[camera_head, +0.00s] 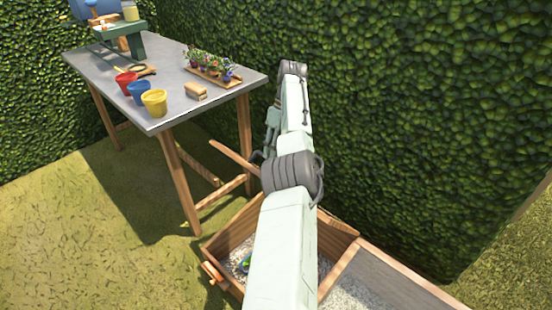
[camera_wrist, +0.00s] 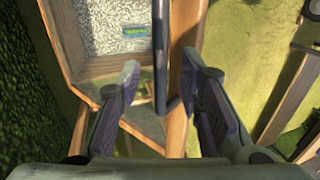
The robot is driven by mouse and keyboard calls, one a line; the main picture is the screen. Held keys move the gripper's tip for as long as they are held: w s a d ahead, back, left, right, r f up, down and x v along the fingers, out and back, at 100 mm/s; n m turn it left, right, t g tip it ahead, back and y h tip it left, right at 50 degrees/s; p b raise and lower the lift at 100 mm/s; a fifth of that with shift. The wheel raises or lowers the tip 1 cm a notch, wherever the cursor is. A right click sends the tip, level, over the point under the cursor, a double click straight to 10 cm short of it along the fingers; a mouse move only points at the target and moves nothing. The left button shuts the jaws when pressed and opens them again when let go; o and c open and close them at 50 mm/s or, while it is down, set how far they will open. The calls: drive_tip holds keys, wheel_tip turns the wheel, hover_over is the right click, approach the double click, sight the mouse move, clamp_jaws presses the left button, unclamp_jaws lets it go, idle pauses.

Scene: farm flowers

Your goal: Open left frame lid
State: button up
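The left frame (camera_head: 226,240) is a wooden box with pale gravel in it, low in the head view, partly hidden by my arm. Its inside shows from above. A wooden bar (camera_head: 234,157) slants above it, its right end behind my arm; it may be the lid's edge. In the wrist view, a wooden bar (camera_wrist: 179,88) with a dark rod (camera_wrist: 160,55) beside it runs up the middle. My gripper (camera_wrist: 160,75) is open, its fingers apart on either side of the rod; contact cannot be told. The gripper is hidden in the head view.
A right frame with a wood-rimmed cover (camera_head: 395,270) adjoins. A small green item (camera_wrist: 134,31) lies on the gravel. A grey table (camera_head: 170,75) with pots and flowers stands at upper left. A hedge (camera_head: 430,110) rises behind; grass lies at left.

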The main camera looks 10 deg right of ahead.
wheel_tip(320, 180, up, 6)
idle(0.5)
